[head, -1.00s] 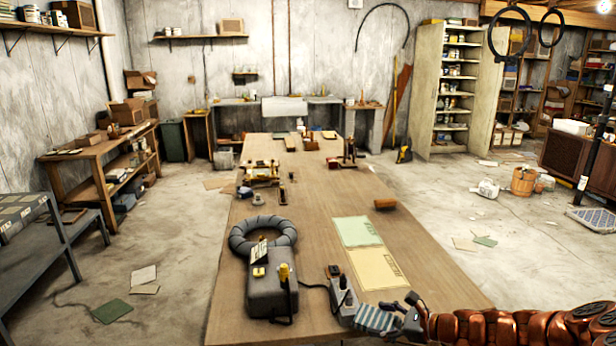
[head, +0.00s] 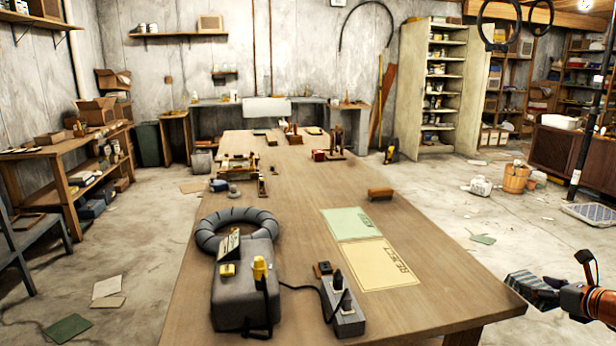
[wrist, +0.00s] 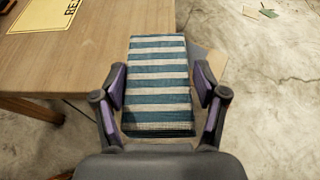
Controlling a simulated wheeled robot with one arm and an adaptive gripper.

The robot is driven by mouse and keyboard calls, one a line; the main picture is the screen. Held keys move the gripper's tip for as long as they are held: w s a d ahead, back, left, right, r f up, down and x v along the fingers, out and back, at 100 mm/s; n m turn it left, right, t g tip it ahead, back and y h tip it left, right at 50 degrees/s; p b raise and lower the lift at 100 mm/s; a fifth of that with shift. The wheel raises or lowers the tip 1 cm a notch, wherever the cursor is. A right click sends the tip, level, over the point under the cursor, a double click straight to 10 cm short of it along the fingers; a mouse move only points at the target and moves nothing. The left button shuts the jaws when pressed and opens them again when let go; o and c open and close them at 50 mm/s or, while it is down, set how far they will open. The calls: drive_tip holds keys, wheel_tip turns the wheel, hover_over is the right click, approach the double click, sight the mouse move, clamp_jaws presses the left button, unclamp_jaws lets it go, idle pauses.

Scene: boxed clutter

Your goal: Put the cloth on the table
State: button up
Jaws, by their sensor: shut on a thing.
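The cloth (wrist: 158,85) is folded, with blue-green and off-white stripes. My gripper (wrist: 159,92) is shut on it, with a finger pad on each side in the wrist view. The long wooden table (head: 440,250) fills the middle of the head view. My gripper (head: 548,292) is off the table's right edge at the lower right. The cloth also shows there as a dark striped shape (head: 528,289). In the wrist view, the table (wrist: 70,70) lies to the left, and the cloth is over the floor just beyond its edge.
Green (head: 348,223) and yellow (head: 370,263) sheets lie on the table. A grey box (head: 243,290), a ribbed hose ring (head: 205,235) and a power strip (head: 345,318) stand at the near left. A small brown block (head: 380,193) sits near the right edge. The near right tabletop is bare.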

sight(512, 286)
drive_tip(key=shift+s+d+r+m+h, duration=0.1)
drive_tip(key=shift+d+m+h, duration=0.05)
drive_tip(key=shift+d, duration=0.3)
drive_tip(key=shift+s+d+m+h, duration=0.1)
drive_tip(key=shift+d+m+h, duration=0.05)
drive_tip(key=shift+d, duration=0.3)
drive_tip(key=w+a, duration=0.3)
drive_tip(key=w, duration=0.1)
drive_tip(key=w+a+f+b, duration=0.1)
drive_tip(key=w+a, duration=0.2)
drive_tip(key=w, duration=0.1)
drive_tip(key=w+a+b, duration=0.1)
drive_tip(key=w+a, duration=0.3)
drive_tip(key=shift+w+f, duration=0.25)
drive_tip(key=shift+f+b, duration=0.55)
drive_tip(key=shift+f, duration=1.2)
drive_tip(key=o, duration=1.1)
drive_tip(key=shift+f, duration=0.1)
drive_tip(key=shift+o, duration=0.2)
drive_tip(key=shift+s+d+r, duration=0.1)
drive_tip(key=shift+s+r, duration=0.25)
drive_tip(key=shift+s, duration=0.1)
drive_tip(key=p+v, duration=0.1)
drive_tip(key=v, duration=1)
drive_tip(key=shift+f+p, duration=0.1)
drive_tip(key=shift+p, duration=0.3)
